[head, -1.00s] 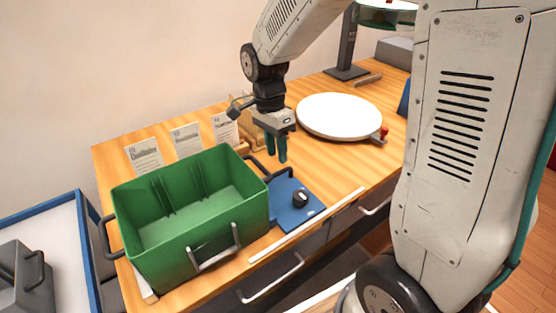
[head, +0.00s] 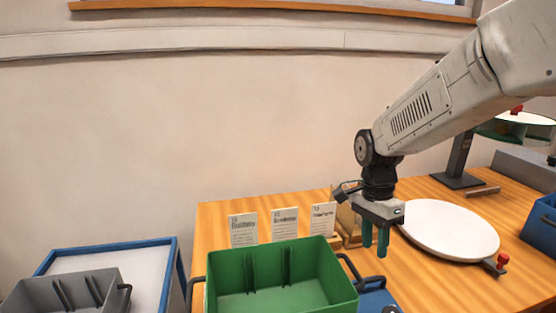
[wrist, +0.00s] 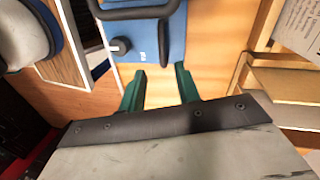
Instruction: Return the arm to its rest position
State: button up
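My gripper (head: 375,238) hangs from my arm with its green fingers pointing down, above the wooden table (head: 420,275). It is between the green crate and the white round plate. In the wrist view the two green fingers of my gripper (wrist: 160,85) are apart with only table showing between them. The gripper is open and empty. My arm reaches in from the upper right in the head view.
A green crate (head: 325,285) stands on the table, left of my gripper. A white round plate (head: 450,228) lies to the right. Several cards (head: 284,224) stand behind the crate. A blue panel (wrist: 172,45) lies by the crate. A grey bin (head: 65,290) is at lower left.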

jog(key=s+r+n+t, duration=0.1)
jog(key=s+r+n, duration=0.2)
jog(key=s, duration=0.4)
jog(key=s+d+r+n+t, duration=0.1)
jog(key=s+r+n, duration=0.1)
jog(key=s+n, duration=0.4)
jog(key=s+r+n+t, duration=0.1)
jog(key=s+r+n, duration=0.2)
jog(key=s+n, duration=0.2)
jog(key=s, duration=0.3)
jog(key=shift+s+d+r+t, duration=0.35)
jog(key=shift+d+t, duration=0.05)
jog(key=shift+o, duration=0.4)
